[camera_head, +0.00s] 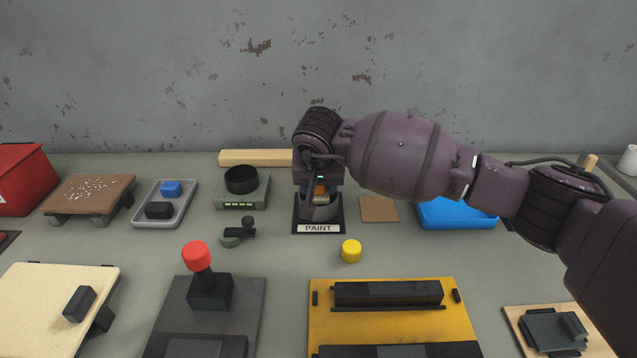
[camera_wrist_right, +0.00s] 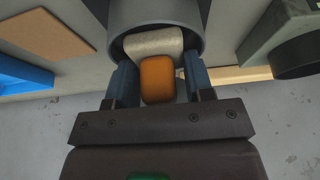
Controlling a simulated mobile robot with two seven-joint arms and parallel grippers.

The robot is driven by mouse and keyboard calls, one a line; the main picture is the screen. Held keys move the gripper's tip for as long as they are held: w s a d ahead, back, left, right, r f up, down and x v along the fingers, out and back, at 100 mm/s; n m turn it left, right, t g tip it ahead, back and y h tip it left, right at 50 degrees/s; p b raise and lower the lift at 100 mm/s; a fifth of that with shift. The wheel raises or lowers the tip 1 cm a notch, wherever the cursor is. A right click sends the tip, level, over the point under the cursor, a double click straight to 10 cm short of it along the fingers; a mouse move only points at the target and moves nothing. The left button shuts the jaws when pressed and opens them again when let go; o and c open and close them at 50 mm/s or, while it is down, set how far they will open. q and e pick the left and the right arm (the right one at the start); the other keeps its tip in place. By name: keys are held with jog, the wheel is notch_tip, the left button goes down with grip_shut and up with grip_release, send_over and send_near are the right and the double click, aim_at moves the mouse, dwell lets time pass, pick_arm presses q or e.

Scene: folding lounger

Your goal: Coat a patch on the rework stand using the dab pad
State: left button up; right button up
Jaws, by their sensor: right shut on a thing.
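My right gripper (camera_head: 319,186) is over the paint pot (camera_head: 318,212), which stands on a dark base labelled PAINT. In the right wrist view the blue-grey fingers (camera_wrist_right: 160,84) are shut on the orange handle of the dab pad (camera_wrist_right: 157,80). The pad's pale end (camera_wrist_right: 152,42) is inside the grey pot's rim (camera_wrist_right: 202,30). Whether it touches paint is hidden. No label marks the rework stand; a brown raised board (camera_head: 88,192) with pale specks and a cream board (camera_head: 50,300) are candidates. My left gripper is not in view.
A grey tray (camera_head: 183,216) holds a blue and a black block. A yellow cylinder (camera_head: 351,251), a red-topped lever (camera_head: 197,256) and a yellow plate fixture (camera_head: 325,340) stand in front. A blue tray (camera_head: 455,216) lies right.

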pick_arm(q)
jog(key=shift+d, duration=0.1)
pick_arm(e)
jog(key=shift+s+f, duration=0.2)
jog(key=shift+f, duration=0.5)
dwell(0.4)
jog(key=shift+w+r+p, duration=0.1)
jog(key=shift+r+p, duration=0.2)
jog(key=shift+r, duration=0.55)
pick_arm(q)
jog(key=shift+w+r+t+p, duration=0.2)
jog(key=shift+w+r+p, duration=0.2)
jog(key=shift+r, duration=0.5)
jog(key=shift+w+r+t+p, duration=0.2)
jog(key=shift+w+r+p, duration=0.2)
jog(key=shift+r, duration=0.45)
pick_arm(e)
jog(key=shift+w+r, duration=0.1)
jog(key=shift+r, duration=3.05)
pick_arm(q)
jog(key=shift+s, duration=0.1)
pick_arm(e)
jog(key=shift+f, duration=0.1)
